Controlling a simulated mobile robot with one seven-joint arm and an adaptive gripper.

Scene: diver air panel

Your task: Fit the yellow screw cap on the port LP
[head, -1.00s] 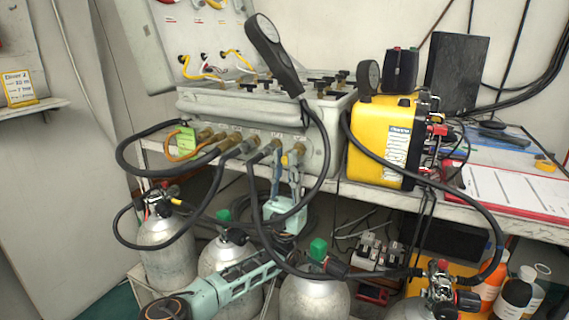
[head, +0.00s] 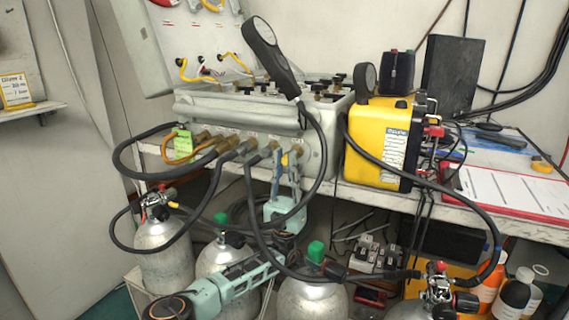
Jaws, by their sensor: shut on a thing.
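My teal gripper (head: 285,165) points upward at the front face of the grey air panel (head: 312,155), near its right end. It is shut on the yellow screw cap (head: 285,160), which shows small between the fingertips. The cap is at or just in front of the panel face. I cannot tell whether it touches the port or sits on its thread. The port LP is not readable, and the spot behind the cap is hidden by it and the fingers.
Hoses plug into brass fittings (head: 228,143) left of my gripper. A black gauge hose (head: 322,150) hangs close on its right. Gas cylinders (head: 312,300) stand below, around my arm. A yellow case (head: 375,145) and a red clipboard (head: 510,190) are on the bench.

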